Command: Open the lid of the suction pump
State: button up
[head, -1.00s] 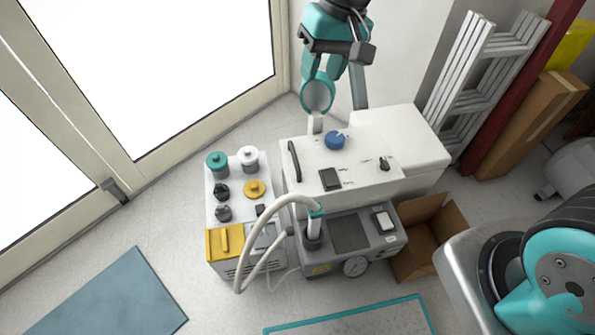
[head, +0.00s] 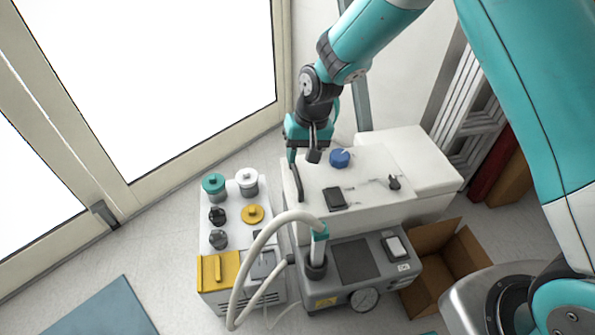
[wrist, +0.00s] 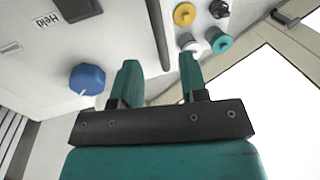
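A large white unit (head: 372,205) has a flat top with a long black bar handle (head: 297,184) along its left edge. A blue knob (head: 340,158) and a black block (head: 335,198) are on that top. I cannot read a label saying which unit is the suction pump. My gripper (head: 302,157) is over the handle's far end, pointing down. In the wrist view my gripper (wrist: 160,68) is open and empty, and the black handle (wrist: 158,32) appears between its fingers. I cannot tell whether they touch it. The top looks closed.
A grey machine (head: 352,258) with a gauge and a pale hose stands in front. A cardboard box (head: 440,255) is at right. Glass doors and a ladder stand behind.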

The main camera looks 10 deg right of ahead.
aim_at(296, 172)
jog(key=shift+a+f+b, duration=0.2)
jog(key=shift+a+f, duration=0.05)
jog(key=shift+f, duration=0.95)
jog(key=shift+a+f+b, duration=0.2)
jog(key=shift+a+f, duration=0.05)
jog(key=shift+f, duration=0.9)
grip_shut()
